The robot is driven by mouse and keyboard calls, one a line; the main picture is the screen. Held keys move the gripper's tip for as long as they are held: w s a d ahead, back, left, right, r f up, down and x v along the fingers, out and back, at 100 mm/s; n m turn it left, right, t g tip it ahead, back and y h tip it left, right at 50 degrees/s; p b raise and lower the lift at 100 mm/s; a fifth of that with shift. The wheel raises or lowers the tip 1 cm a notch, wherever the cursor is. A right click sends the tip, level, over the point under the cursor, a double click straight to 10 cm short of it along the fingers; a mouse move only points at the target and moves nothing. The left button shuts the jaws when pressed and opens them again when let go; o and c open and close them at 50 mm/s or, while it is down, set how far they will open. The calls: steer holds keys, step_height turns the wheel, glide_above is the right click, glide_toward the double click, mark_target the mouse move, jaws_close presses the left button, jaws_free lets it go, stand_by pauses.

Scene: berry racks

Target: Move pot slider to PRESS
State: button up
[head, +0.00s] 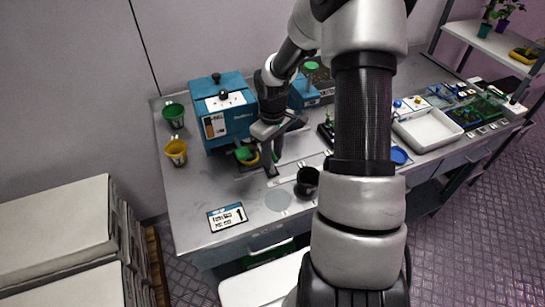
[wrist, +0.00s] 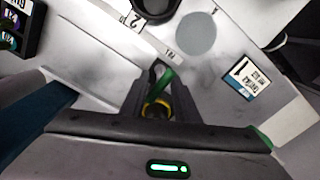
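A yellow-rimmed pot with green on it (head: 247,156) sits at the front foot of the blue machine (head: 227,112). The slider's knob and handle are not clearly distinguishable. My gripper (head: 272,166) points down just right of this pot, low over the bench. In the wrist view my gripper's dark fingers (wrist: 160,85) stand apart. A yellow ring (wrist: 155,109) and a green strip (wrist: 164,79) show between or below them; contact cannot be told. A pale label strip (wrist: 166,54) lies just beyond the fingertips. I cannot read PRESS on any label.
Green (head: 174,114) and yellow (head: 176,151) pots stand at the left. A white tray (head: 427,130) is at the right. The front-left bench is mostly clear.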

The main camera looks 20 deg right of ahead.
steer(key=shift+f, duration=0.55)
jaws_close()
